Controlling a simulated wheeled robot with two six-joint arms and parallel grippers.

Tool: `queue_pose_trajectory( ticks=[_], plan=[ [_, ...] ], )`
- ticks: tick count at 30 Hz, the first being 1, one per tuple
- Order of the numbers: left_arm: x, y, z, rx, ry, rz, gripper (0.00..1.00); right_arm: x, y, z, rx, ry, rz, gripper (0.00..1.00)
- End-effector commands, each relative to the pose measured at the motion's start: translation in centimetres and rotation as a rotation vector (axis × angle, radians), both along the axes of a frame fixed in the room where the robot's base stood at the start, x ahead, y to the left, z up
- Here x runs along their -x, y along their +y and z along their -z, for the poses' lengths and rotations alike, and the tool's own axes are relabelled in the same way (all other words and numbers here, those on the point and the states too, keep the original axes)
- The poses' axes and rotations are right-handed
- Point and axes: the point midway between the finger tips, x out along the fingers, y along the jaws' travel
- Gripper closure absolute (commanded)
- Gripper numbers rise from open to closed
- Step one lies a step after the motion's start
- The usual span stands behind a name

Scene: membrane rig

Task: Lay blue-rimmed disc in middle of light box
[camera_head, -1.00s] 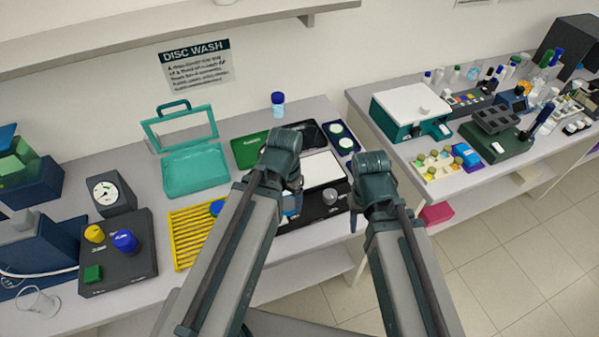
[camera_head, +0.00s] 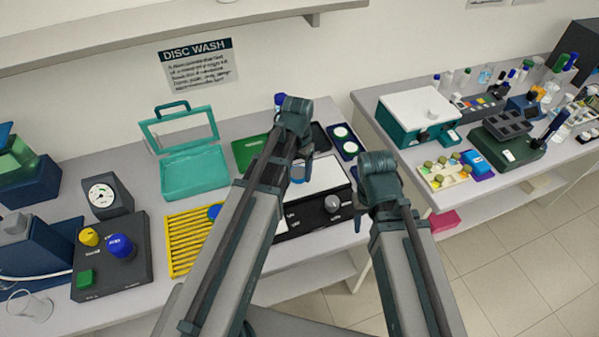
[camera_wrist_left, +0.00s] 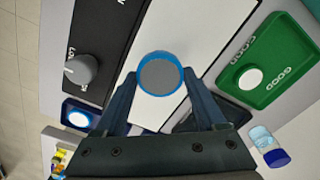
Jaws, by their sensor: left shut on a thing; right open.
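The blue-rimmed disc (camera_wrist_left: 160,75) has a grey face and sits between the fingertips of my left gripper (camera_wrist_left: 158,88), which is shut on it. In the head view the left gripper (camera_head: 299,172) is over the white panel of the light box (camera_head: 325,176), and a bit of the disc's blue shows below the wrist. In the left wrist view the white panel (camera_wrist_left: 190,30) lies behind the disc. I cannot tell whether the disc touches it. My right gripper (camera_head: 361,216) hangs by the box's right front corner, open and empty.
The black front of the box carries a knob (camera_head: 332,203). A green tray marked GOOD (camera_wrist_left: 270,55) holds a white disc. A dark blue tray (camera_head: 345,141) holds pale discs. A yellow rack (camera_head: 190,238) with another blue disc and a teal case (camera_head: 193,172) stand left.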

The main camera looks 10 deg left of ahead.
Motion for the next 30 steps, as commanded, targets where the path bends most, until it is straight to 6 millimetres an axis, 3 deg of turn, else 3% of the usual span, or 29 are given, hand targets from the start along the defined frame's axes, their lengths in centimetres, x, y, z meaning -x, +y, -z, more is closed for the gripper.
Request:
queue_pose_trajectory(
  ticks=[2,9,23,24,28,30],
  plan=[
    [-1.5,0.1,0.2,0.000,0.000,0.000,0.81,0.0,0.0,0.2,0.000,0.000,0.000,0.50],
    [-1.2,0.5,3.8,0.000,0.000,0.002,0.81,0.0,0.0,3.8,0.000,0.000,0.001,0.50],
    [-1.2,0.6,4.1,0.000,0.000,0.003,0.81,0.0,0.0,4.1,0.000,0.000,0.001,0.50],
    [-1.2,0.6,4.0,0.000,0.000,0.003,0.24,0.0,0.0,4.0,0.000,0.000,0.001,0.50],
    [-1.2,0.6,4.0,0.000,0.000,0.003,0.01,0.0,0.0,4.0,0.000,0.000,0.001,0.50],
    [-1.2,0.6,4.0,0.000,0.000,0.003,0.00,0.0,0.0,4.0,0.000,0.000,0.001,0.50]
  ],
)
